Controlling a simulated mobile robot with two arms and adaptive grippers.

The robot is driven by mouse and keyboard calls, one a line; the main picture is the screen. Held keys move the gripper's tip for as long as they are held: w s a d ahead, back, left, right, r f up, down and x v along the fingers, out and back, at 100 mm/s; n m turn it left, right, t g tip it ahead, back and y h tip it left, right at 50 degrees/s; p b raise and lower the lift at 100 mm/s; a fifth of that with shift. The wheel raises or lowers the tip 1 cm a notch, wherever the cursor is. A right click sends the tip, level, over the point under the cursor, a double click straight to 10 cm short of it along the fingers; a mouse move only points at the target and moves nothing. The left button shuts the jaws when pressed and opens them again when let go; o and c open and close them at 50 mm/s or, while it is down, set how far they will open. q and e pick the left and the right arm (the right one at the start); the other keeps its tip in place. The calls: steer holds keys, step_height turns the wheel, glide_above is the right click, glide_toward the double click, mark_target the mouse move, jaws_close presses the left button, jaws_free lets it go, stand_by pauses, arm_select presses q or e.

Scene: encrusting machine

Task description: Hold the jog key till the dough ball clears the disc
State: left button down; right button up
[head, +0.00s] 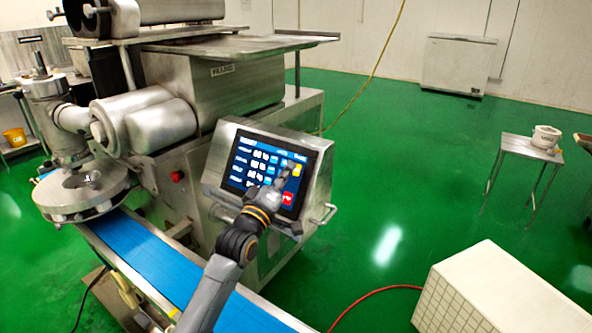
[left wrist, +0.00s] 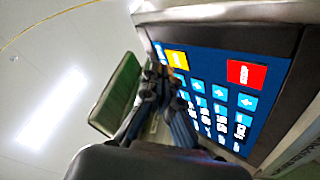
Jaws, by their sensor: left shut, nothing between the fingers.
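The control panel screen (head: 254,159) is a dark blue touch display in a steel housing on the machine. It has rows of white and light-blue marks, a yellow key (head: 297,170) and a red key (head: 288,198). My left gripper (head: 287,168) is shut and empty in front of the screen's right part, close to the yellow key. In the left wrist view its fingertips (left wrist: 155,75) are near the yellow key (left wrist: 177,59), with the red key (left wrist: 246,74) farther right. I cannot tell whether they touch. The round steel disc (head: 82,197) is over the belt; no dough ball is discernible.
A blue conveyor belt (head: 150,255) runs below the disc and behind my left arm. A white tiled block (head: 495,292) stands at lower right. A small table (head: 522,147) with a white pot (head: 545,136) stands farther back. Green floor between is mostly clear.

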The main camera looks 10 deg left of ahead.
stand_by(0.4)
arm_select(q)
steer(key=shift+w+d+f, duration=0.15)
steer(key=shift+w+f, duration=0.05)
steer(key=shift+w, duration=0.2)
steer(key=shift+w+d+f, duration=0.1)
steer(key=shift+w+f, duration=0.1)
stand_by(1.6)
stand_by(0.9)
steer(key=shift+s+a+r+p, duration=0.2)
steer(key=shift+s+r+p, duration=0.15)
steer(key=shift+s+p, duration=0.05)
steer(key=shift+s, duration=0.2)
steer(key=shift+r, duration=0.1)
